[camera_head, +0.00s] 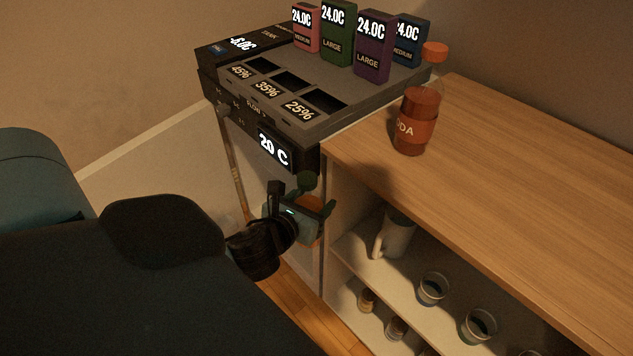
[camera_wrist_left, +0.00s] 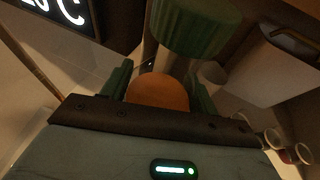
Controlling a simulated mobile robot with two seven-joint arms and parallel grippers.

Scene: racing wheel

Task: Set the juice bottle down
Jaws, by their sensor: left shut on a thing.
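My left gripper (camera_head: 314,206) is beside the cabinet, in front of the dispensing machine and below the counter top. It is shut on the juice bottle, which has a green cap (camera_head: 306,180) and an orange body (camera_head: 312,233), mostly hidden by the gripper. In the left wrist view the orange of the juice bottle (camera_wrist_left: 158,92) shows between the two green fingers, with its large green cap (camera_wrist_left: 197,28) beyond. The bottle seems held in the air. My right gripper is not in view.
A soda bottle (camera_head: 418,115) stands on the wooden counter (camera_head: 520,160), which is clear to its right. The machine (camera_head: 310,120) carries several coloured boxes and has slots. Cabinet shelves below hold a white mug (camera_head: 397,232), cups (camera_head: 432,289) and small jars.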

